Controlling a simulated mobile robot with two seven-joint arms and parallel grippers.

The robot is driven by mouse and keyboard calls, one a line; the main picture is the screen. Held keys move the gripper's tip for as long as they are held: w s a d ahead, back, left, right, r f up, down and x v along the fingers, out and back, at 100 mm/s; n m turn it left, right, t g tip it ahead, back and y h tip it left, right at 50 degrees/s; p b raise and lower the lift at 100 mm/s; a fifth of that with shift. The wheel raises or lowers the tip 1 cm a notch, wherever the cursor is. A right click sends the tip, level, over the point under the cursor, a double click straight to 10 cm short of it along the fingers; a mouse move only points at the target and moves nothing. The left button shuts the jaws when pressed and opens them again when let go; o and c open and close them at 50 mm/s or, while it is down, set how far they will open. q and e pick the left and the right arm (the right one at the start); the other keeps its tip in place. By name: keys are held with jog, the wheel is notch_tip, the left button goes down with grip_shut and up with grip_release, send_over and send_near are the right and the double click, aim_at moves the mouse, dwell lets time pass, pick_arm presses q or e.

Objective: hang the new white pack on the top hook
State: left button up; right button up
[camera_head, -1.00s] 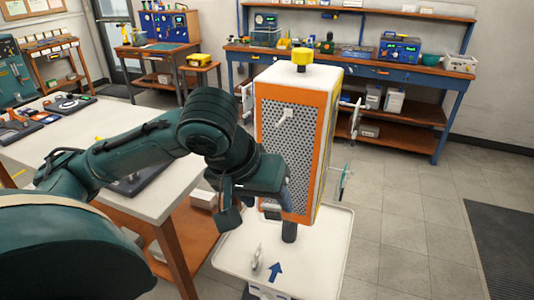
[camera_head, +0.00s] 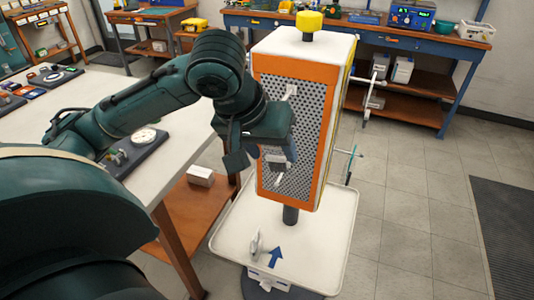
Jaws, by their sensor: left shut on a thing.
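The tall white stand (camera_head: 310,48) has an orange-framed perforated panel (camera_head: 308,145) facing me and a yellow knob on top. A small white top hook (camera_head: 291,92) sticks out high on the panel. A lower hook (camera_head: 279,180) shows near the panel's bottom. My left gripper (camera_head: 276,152) is in front of the panel, below the top hook and just above the lower one. It is shut on a small pale thing (camera_head: 277,158), mostly hidden by the jaws; I cannot tell its full shape. My right gripper is not in view.
A white tray (camera_head: 325,262) with a blue arrow lies under the stand, and a small white item (camera_head: 255,245) stands on it. Two more items hang on the stand's right side. A white table (camera_head: 175,165) with gauges is at left.

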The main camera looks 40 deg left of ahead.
pick_arm(q)
jog(key=w+a+f+b, duration=0.1)
jog(key=w, duration=0.6)
jog(key=shift+w+a, duration=0.2)
jog(key=shift+a, duration=0.2)
dwell(0.7)
jog(key=shift+f, duration=0.15)
jog(key=o, duration=1.1)
jog(key=shift+c, duration=0.2)
jog(key=p+v, duration=0.1)
jog(key=v, duration=1.2)
jog(key=shift+s+r, duration=0.1)
jog(key=shift+r, duration=0.25)
